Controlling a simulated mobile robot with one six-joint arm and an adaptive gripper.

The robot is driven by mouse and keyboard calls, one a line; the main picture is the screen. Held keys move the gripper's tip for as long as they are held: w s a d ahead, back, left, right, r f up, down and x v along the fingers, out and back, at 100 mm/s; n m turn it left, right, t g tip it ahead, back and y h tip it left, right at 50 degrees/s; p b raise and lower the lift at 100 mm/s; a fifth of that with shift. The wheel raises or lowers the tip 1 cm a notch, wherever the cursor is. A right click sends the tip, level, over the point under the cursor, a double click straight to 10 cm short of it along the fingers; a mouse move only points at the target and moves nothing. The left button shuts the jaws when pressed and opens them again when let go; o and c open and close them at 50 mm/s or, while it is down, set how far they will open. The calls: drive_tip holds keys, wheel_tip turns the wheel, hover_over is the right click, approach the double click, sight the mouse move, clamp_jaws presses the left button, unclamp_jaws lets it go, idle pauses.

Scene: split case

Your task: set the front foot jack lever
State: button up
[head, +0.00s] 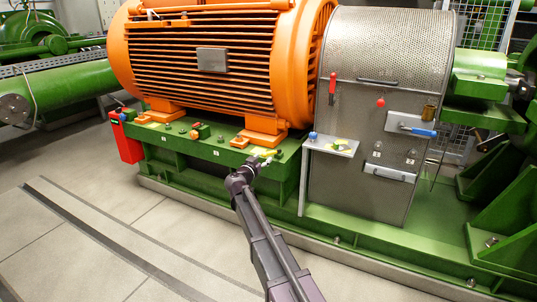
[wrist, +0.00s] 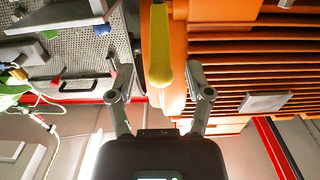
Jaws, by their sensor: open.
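A yellow lever (wrist: 160,48) hangs into the wrist view from the top, its rounded end between the two fingers of my gripper (wrist: 155,82). The fingers stand apart, and I see a gap on each side of the lever. In the head view, my gripper (head: 262,160) is at the green base's top edge, below the orange motor's right foot. A small yellow part (head: 262,151) shows just beyond it, partly hidden by the gripper.
The orange motor (head: 205,60) stands above the green base (head: 190,152). A perforated metal guard (head: 385,45) and a small shelf (head: 331,145) with a blue-topped item are to the right. A red box (head: 126,140) is at the left end. The floor in front is clear.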

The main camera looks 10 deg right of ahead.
sight(269, 152)
drive_tip(key=shift+x, duration=2.85)
clamp_jaws()
